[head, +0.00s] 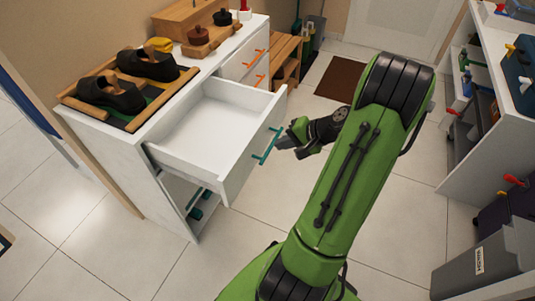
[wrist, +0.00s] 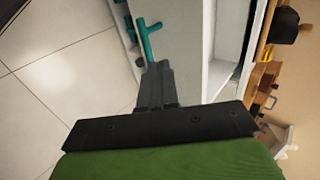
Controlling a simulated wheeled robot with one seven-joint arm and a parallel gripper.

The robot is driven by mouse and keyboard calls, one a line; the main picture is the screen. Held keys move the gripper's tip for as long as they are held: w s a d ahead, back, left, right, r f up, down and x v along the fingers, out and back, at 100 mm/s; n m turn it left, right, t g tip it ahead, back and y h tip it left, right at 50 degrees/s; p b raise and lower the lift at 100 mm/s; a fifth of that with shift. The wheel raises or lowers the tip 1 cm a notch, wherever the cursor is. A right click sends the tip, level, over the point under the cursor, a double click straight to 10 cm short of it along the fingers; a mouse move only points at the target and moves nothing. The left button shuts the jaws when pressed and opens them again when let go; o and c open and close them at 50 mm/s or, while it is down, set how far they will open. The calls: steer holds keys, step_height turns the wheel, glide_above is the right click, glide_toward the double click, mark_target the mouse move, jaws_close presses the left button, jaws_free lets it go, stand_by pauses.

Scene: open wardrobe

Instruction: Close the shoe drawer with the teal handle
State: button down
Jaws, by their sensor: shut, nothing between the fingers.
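The white shoe drawer (head: 215,120) is pulled well out of the white cabinet and looks empty inside. Its teal handle (head: 267,146) is on the front panel, and the handle also shows in the wrist view (wrist: 146,38). My gripper (head: 288,138) is just in front of the drawer front, beside the handle. In the wrist view my shut fingers (wrist: 158,68) point at the drawer front (wrist: 172,45) next to the handle, with nothing between them. I cannot tell whether the fingertips touch the panel.
Black shoes (head: 150,65) sit on a wooden rack on the cabinet top. Closed drawers with orange handles (head: 261,80) are beyond the open one. A wooden stool (head: 287,60) stands behind. A grey bin (head: 480,265) and shelves are at right. The tiled floor between is clear.

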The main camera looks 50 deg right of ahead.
mark_target(256, 151)
steer(key=b+x, duration=0.2)
steer(key=x, duration=0.6)
steer(key=shift+a, duration=0.15)
